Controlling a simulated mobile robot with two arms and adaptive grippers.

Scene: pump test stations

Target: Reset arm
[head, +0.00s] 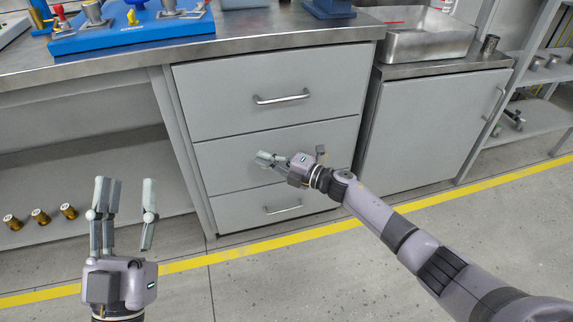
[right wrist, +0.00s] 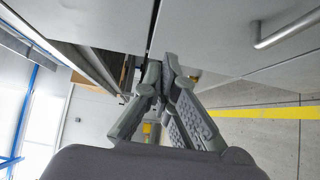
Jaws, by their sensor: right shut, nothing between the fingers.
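My right gripper (head: 265,159) is in front of the middle drawer (head: 225,155) of a grey drawer unit, with its arm reaching in from the right. Its fingers are shut and hold nothing; they also show together in the right wrist view (right wrist: 160,75), close to the drawer fronts. The middle drawer's handle is not clearly visible behind the gripper. Whether the fingertips touch the front, I cannot tell. My left gripper (head: 128,188) is open and empty at the lower left, fingers pointing up, apart from the furniture.
The top drawer (head: 330,75) looks closed, with a bar handle (head: 282,97). The bottom drawer has a handle (head: 283,207). A blue board (head: 135,33) lies on the worktop. Several brass fittings (head: 40,216) stand on a low shelf at left. The floor has free room beyond the yellow line.

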